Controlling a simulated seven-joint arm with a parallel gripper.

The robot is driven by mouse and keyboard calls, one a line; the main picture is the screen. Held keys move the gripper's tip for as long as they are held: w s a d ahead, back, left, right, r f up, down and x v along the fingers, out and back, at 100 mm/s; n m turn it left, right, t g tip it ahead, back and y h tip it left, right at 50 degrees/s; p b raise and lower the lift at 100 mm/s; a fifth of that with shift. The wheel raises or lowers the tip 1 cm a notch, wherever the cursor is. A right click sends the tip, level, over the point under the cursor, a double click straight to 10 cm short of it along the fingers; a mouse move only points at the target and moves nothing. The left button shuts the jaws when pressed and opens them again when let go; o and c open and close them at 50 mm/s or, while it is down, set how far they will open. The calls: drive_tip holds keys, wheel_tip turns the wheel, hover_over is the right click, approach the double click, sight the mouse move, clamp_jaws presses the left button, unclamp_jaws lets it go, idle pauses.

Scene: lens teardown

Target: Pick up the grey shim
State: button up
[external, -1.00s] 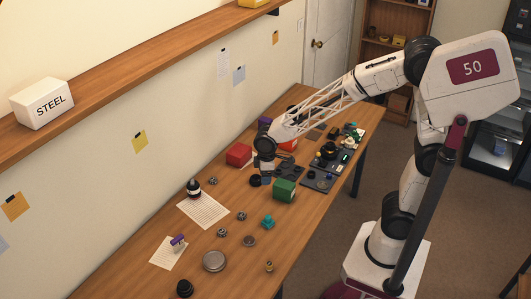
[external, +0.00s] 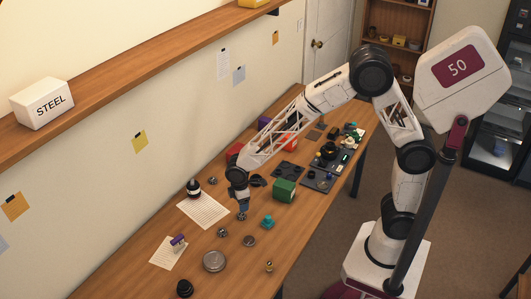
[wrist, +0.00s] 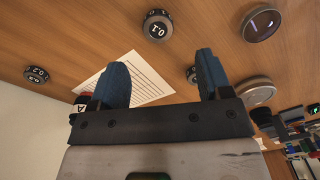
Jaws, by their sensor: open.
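Three small round dark-grey pieces with pale numbers look like shims; I cannot tell by colour which is the grey shim. The third (external: 213,180) is beside the black bottle (external: 193,188). My gripper (external: 243,207) points down above the table, open and empty; its blue fingers (wrist: 160,80) are spread.
A dark disc with a silver rim (external: 249,240), a large round tin (external: 214,261) and a teal piece (external: 267,222) lie nearby. A written sheet (external: 203,212) lies on the wall side. A green box (external: 284,190) and dark trays are farther along the table.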

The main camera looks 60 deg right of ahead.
sight(242, 214)
drive_tip(key=shift+f, duration=1.25)
drive_tip(key=shift+f, duration=0.1)
drive_tip(key=shift+d+f, duration=0.1)
drive_tip(key=shift+f, duration=2.45)
drive_tip(key=c, duration=1)
drive_tip(key=shift+c, duration=0.2)
drive_tip(key=shift+r, duration=0.1)
wheel_tip(242, 214, up, 10)
